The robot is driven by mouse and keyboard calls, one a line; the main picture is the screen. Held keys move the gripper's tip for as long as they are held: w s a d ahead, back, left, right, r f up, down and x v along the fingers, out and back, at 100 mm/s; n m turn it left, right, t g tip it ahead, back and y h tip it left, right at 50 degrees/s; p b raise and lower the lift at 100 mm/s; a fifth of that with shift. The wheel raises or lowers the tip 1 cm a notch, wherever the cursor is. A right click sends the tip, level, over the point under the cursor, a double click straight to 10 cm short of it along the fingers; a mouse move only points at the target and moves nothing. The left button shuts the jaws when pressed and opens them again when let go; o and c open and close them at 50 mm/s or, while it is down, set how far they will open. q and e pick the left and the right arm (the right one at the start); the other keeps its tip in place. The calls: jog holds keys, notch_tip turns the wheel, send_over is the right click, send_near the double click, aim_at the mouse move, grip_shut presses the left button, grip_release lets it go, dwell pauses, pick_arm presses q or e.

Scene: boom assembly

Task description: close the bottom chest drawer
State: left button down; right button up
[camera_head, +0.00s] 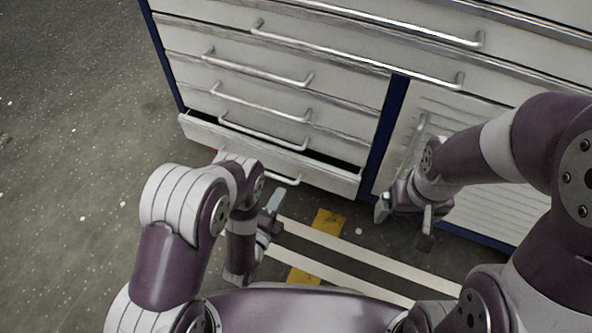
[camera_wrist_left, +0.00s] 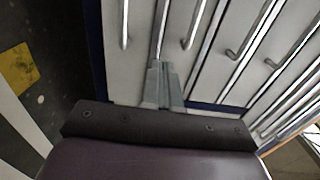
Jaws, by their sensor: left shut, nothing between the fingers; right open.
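The chest (camera_head: 300,95) is a pale cabinet with navy edges and several handled drawers. Its bottom drawer (camera_head: 325,178) stands partly open, with a dark gap behind its front panel. My left arm hides part of the drawer's front and handle. My left gripper (camera_head: 274,203) is shut and empty, low in front of this drawer. In the left wrist view its fingers (camera_wrist_left: 163,84) are pressed together and point toward the drawer fronts. I cannot tell whether they touch. My right gripper (camera_head: 407,224) is open and empty, in front of the cabinet door to the right.
The upper drawers (camera_head: 270,75) look shut, and their bar handles stick out. A ribbed door (camera_head: 470,125) with an upright handle is right of the drawer stack. The speckled floor (camera_head: 75,150) is clear at left. Yellow (camera_head: 328,222) and white stripes mark the floor ahead.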

aim_at(299, 161)
pick_arm(q)
jog(key=b+x, duration=0.2)
jog(key=x, duration=0.2)
jog(key=b+x, duration=0.2)
jog(key=x, duration=0.3)
jog(key=shift+w+f, duration=0.15)
jog(key=shift+f, duration=0.1)
jog(key=shift+w+d+r+b, duration=0.2)
jog(key=shift+w+b, duration=0.1)
jog(key=shift+w, duration=0.05)
jog(key=shift+w, duration=0.1)
jog(key=shift+x, duration=1.2)
